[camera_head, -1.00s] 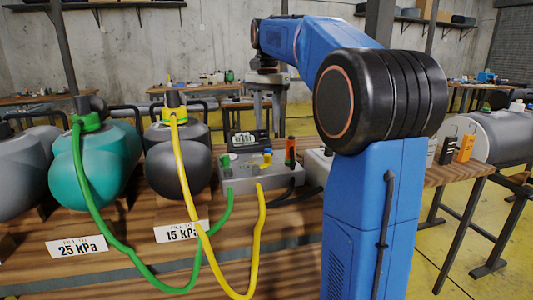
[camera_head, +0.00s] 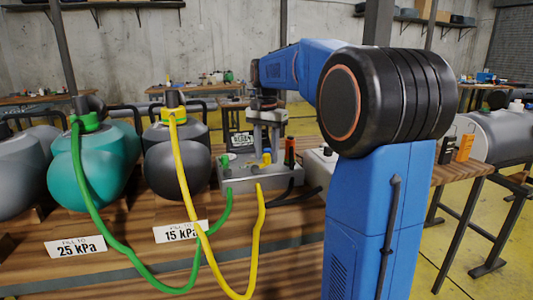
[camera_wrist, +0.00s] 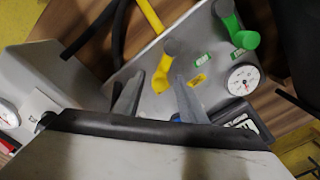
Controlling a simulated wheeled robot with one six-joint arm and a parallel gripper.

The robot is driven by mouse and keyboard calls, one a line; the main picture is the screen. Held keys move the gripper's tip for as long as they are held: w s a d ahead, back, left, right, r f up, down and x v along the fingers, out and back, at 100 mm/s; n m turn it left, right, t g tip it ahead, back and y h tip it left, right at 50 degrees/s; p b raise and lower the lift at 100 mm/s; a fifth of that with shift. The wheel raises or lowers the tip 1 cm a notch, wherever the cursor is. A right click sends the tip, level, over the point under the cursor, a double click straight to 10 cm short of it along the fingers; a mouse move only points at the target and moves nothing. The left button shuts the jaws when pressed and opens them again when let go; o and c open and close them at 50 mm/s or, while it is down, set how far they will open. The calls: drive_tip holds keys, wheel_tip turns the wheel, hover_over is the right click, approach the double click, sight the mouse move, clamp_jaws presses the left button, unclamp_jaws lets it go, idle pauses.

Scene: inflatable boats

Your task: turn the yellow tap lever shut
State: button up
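The yellow tap lever (camera_wrist: 162,72) stands on the grey tap box (camera_head: 235,182). In the wrist view it lies between the two finger tips of my gripper (camera_wrist: 159,78), with a gap on each side. In the head view my gripper (camera_head: 266,137) points down over the box, close above the yellow lever (camera_head: 267,157). It is open and holds nothing that I can see. I cannot tell whether the fingers are level with the lever or still above it.
A green lever (camera_wrist: 243,38) and a round gauge (camera_wrist: 242,79) sit beside the yellow lever on the box. A yellow hose (camera_head: 258,225) and a green hose (camera_head: 222,220) loop in front. An orange-topped item (camera_head: 290,148) stands close to the right.

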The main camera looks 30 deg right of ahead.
drive_tip(key=shift+c, duration=0.7)
clamp_jaws()
drive_tip(key=shift+w, duration=0.1)
drive_tip(key=n, duration=0.1)
drive_tip(key=w+n, duration=0.1)
drive_tip(key=shift+a+n, duration=0.25)
drive_tip(key=shift+n, duration=0.15)
drive_tip(key=n, duration=0.1)
drive_tip(key=w+a+n, duration=0.1)
drive_tip(key=n, duration=0.1)
drive_tip(key=shift+w+n, duration=0.15)
drive_tip(key=shift+n, duration=0.15)
drive_tip(key=shift+w+a+n, duration=0.2)
drive_tip(key=shift+a+n, duration=0.15)
drive_tip(key=shift+n, duration=0.6)
drive_tip(key=shift+w+a+n, duration=0.2)
drive_tip(key=shift+a+n, duration=0.15)
drive_tip(key=shift+n, duration=0.55)
drive_tip(key=shift+w+a+n, duration=0.2)
drive_tip(key=shift+a+n, duration=0.15)
drive_tip(key=shift+n, duration=0.6)
drive_tip(key=shift+o, duration=0.7)
unclamp_jaws()
